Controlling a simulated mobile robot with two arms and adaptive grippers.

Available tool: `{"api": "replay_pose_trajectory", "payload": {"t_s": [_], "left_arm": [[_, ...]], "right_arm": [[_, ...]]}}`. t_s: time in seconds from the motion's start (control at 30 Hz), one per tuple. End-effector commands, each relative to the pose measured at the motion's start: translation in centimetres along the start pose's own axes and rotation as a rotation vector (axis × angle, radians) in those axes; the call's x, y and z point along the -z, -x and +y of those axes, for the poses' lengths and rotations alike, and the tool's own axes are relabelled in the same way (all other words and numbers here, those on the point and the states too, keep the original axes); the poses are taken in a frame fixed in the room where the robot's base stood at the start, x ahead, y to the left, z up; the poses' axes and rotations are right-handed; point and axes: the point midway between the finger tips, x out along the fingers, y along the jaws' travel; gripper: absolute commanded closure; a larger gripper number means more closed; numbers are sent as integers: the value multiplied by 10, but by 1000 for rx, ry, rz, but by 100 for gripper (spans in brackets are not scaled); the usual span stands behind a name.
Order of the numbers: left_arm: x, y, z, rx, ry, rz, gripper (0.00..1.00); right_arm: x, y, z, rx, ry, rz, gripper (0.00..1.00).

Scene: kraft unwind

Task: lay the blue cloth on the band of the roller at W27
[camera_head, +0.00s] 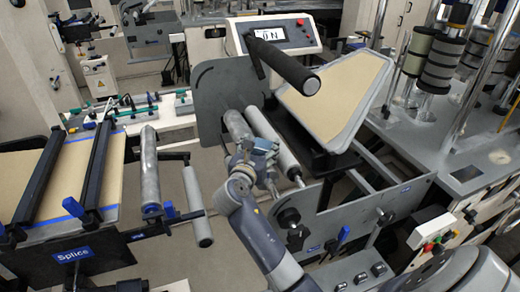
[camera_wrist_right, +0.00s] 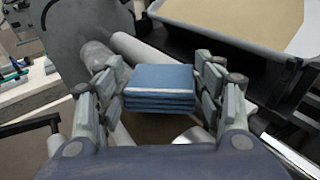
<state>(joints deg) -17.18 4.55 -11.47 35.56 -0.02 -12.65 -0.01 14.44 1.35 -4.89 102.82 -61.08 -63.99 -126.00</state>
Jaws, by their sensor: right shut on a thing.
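My right gripper (camera_head: 260,158) is over the rollers at the middle of the head view. In the right wrist view its fingers (camera_wrist_right: 160,90) are shut on a folded blue cloth (camera_wrist_right: 160,78), a neat stack of layers with a pale edge. A darker grey roller (camera_head: 235,126) and a paler roller (camera_head: 275,145) run from the grey side plate towards the front plate. In the wrist view both rollers pass behind and below the cloth. I cannot read a W27 label or make out a band. Whether the cloth touches a roller is unclear. My left gripper is not in view.
A black handle bar (camera_head: 285,62) juts above the rollers. A tilted kraft-coloured panel (camera_head: 335,92) is at their right. The Splice table (camera_head: 72,253) with black bars stands at the left. A display panel (camera_head: 278,36) stands behind, and spindles with spools (camera_head: 440,64) at the right.

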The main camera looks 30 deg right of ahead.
Motion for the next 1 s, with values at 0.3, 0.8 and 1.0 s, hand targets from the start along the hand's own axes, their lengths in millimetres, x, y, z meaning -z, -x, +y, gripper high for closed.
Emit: {"api": "replay_pose_trajectory", "payload": {"t_s": [0.3,0.8,1.0], "left_arm": [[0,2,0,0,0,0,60],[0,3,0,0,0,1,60],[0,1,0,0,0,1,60]], "right_arm": [[15,-2,0,0,-1,-2,58],[15,-2,0,1,-1,-1,16],[16,6,0,0,-2,-1,16]]}}
